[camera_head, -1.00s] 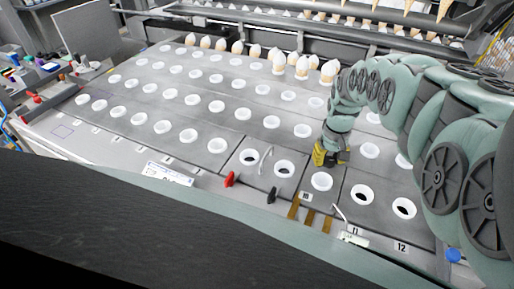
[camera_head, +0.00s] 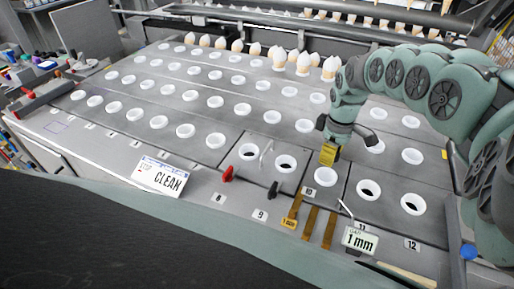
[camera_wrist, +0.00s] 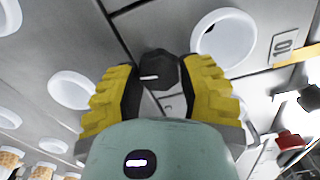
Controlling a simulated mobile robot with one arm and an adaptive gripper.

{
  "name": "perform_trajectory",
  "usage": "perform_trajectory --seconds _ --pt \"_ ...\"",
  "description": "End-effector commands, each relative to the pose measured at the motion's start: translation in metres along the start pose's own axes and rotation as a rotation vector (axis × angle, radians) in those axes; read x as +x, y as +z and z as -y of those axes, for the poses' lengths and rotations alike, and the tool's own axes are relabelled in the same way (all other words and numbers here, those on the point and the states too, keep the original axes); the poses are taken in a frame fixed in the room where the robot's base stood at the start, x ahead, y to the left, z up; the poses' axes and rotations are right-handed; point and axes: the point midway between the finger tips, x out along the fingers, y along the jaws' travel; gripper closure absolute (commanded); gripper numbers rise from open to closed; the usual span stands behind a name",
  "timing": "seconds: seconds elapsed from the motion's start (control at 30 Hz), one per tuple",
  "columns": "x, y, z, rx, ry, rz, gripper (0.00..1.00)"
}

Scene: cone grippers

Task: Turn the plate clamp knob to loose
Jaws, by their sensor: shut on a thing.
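The plate clamp knob (camera_wrist: 158,70) is dark, with a short white line on its face. It sits between the yellow fingers of my gripper (camera_wrist: 160,78) in the wrist view, and the fingers are shut on it. In the head view my gripper (camera_head: 328,155) points down at the grey plate, just behind the white-rimmed hole by label 10. There the fingers hide the knob. Some white marks show on the plate below the knob in the wrist view, but I cannot read them.
White-rimmed holes (camera_head: 286,163) cover the plates. A red lever (camera_head: 228,174), a black lever (camera_head: 272,190) and brass strips (camera_head: 310,222) stand along the front edge. A CLEAN card (camera_head: 160,178) and a 1 mm card (camera_head: 360,240) are at the front. Wrapped cones (camera_head: 303,64) stand at the back.

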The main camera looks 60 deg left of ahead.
Motion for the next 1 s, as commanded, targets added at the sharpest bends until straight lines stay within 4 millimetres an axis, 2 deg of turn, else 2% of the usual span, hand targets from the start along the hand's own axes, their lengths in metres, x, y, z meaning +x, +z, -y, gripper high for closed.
perform_trajectory --seconds 0.3,0.7,0.73,1.0 --pt "0.0009 0.0008 -0.0006 -0.074 0.002 -0.001 0.95" --pt "0.0005 0.0005 -0.0004 -0.080 0.002 -0.001 0.95" --pt "0.0005 0.0005 -0.0005 -0.080 0.002 -0.001 0.56" --pt "0.0003 0.0004 0.0000 -0.079 0.000 0.000 0.28"
